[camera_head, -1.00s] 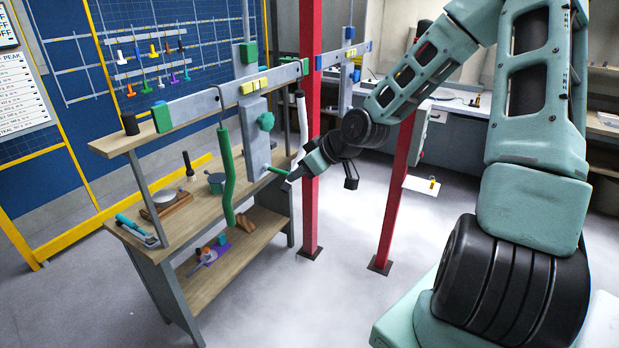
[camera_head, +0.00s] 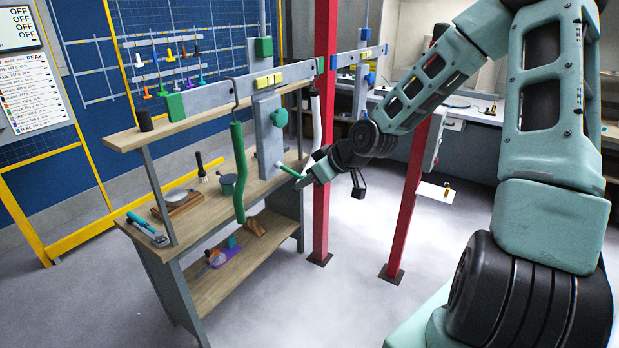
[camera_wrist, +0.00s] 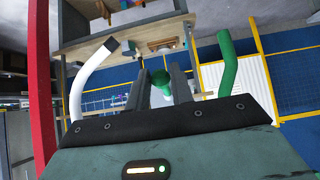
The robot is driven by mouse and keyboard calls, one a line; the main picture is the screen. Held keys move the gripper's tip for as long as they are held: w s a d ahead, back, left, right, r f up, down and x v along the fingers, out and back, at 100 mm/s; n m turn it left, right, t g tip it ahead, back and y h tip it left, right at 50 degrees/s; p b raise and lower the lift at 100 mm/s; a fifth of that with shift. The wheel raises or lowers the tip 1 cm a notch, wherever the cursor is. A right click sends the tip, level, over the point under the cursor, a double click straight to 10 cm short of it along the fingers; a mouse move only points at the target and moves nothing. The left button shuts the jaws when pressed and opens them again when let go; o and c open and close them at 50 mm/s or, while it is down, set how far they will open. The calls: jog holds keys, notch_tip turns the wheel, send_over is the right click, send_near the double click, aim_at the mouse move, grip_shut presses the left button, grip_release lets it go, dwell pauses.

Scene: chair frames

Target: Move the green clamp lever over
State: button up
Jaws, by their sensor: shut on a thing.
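The green clamp lever (camera_head: 289,171) is a thin green rod sticking out from the lower part of a grey upright plate (camera_head: 268,140) above the workbench. My gripper (camera_head: 304,180) is at its outer end, shut on it. In the wrist view the lever's green end (camera_wrist: 161,84) lies between the two grey fingers of my gripper (camera_wrist: 161,92). The fingers hide part of the lever.
A green hose (camera_head: 239,172) hangs left of the plate and a white hose (camera_head: 316,120) hangs to its right. A red post (camera_head: 322,215) stands close behind my gripper. Another red post (camera_head: 405,210) stands further right. The workbench (camera_head: 240,212) holds several tools.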

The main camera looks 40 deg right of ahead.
jog(key=shift+f, duration=0.25)
jog(key=shift+w+a+f+b, duration=0.1)
jog(key=shift+w+f+b, duration=0.05)
jog(key=shift+f+b, duration=0.35)
jog(key=shift+w+a+f+b, duration=0.1)
jog(key=shift+w+f+b, duration=0.05)
jog(key=shift+f+b, duration=0.35)
jog(key=shift+w, duration=0.1)
jog(key=shift+w+a+f+b, duration=0.1)
jog(key=shift+w+f+b, duration=0.25)
jog(key=shift+f+b, duration=0.25)
jog(key=shift+w+a+f+b, duration=0.1)
jog(key=shift+w+f+b, duration=0.2)
jog(key=shift+w+f, duration=0.05)
